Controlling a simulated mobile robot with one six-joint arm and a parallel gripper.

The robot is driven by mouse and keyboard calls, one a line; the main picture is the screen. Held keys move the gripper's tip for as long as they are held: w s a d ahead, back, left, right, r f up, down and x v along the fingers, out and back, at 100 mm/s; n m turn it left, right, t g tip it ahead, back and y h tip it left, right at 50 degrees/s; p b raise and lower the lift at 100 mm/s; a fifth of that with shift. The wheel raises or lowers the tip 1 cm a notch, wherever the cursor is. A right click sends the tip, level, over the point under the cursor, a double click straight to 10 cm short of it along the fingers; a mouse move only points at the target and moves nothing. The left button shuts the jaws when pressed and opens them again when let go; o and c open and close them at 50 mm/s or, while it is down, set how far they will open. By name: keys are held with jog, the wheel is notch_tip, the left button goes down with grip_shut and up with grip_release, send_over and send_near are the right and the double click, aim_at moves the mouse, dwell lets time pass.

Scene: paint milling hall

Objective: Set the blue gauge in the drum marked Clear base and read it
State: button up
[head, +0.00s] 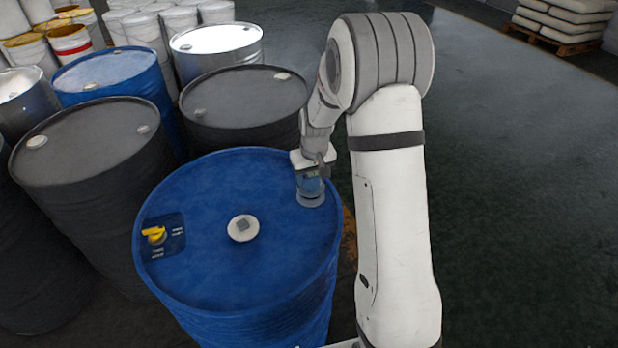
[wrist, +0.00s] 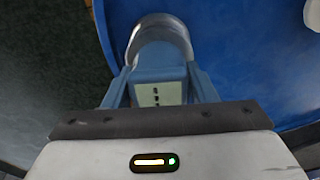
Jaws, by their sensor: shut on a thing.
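A blue drum (head: 207,275) stands upright in front of me. No "Clear base" wording can be read on it. My gripper (head: 312,178) is over the right side of its lid, pointing down. It is shut on the blue gauge (head: 309,187), which stands at a round grey fitting (head: 311,199) near the lid's rim. In the wrist view the gauge (wrist: 157,94) shows a pale face with dark marks between the fingers, with a round pale rim beyond it. I cannot tell how deep the gauge sits, and no reading is legible.
A pale cap (head: 243,228) is mid-lid. Dark drums (head: 245,95) (head: 92,140) and another blue drum (head: 110,70) crowd behind and left. Floor at right is clear up to a pallet (head: 552,38).

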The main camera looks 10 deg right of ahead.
jog(key=shift+f+b, duration=0.7)
jog(key=shift+f, duration=0.15)
jog(key=o, duration=1.3)
jog(key=shift+o, duration=0.2)
jog(key=r, duration=0.5)
jog(key=s+r+b, duration=0.1)
jog(key=r, duration=0.1)
jog(key=shift+r, duration=0.35)
